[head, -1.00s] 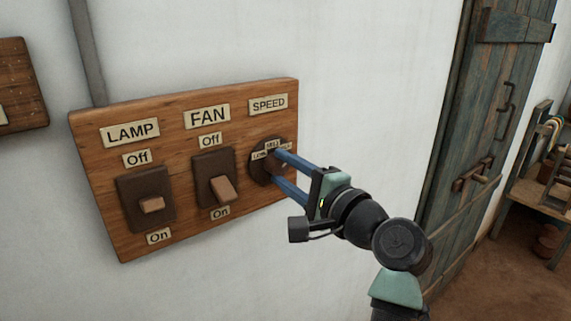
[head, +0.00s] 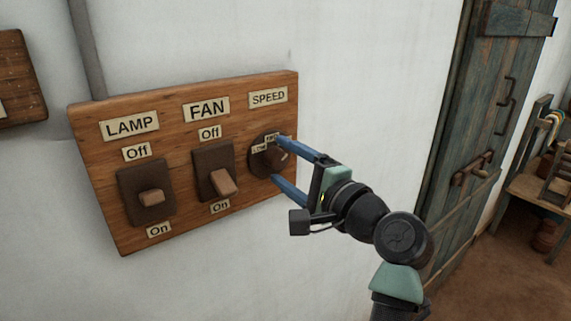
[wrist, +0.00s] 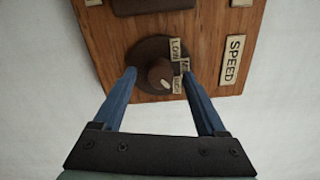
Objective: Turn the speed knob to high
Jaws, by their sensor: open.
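The speed knob (head: 275,160) is a small brown knob on a round dark plate (wrist: 136,57), under the SPEED label (head: 268,97) on a wooden panel. A pale mark on the knob (wrist: 160,74) points down and slightly right in the wrist view, towards the side of the lowest small label (wrist: 177,85), which seems to read HIGH. The LOW label (wrist: 175,48) is at the other end. My gripper (wrist: 158,75) is open, with one blue finger on each side of the knob and a gap to each. In the head view a finger partly hides the small labels.
The wooden panel (head: 180,110) also carries a lamp switch (head: 150,198) and a fan switch (head: 222,181) left of the knob. White wall surrounds it. A weathered door (head: 480,120) and a wooden stand (head: 540,190) are to the right.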

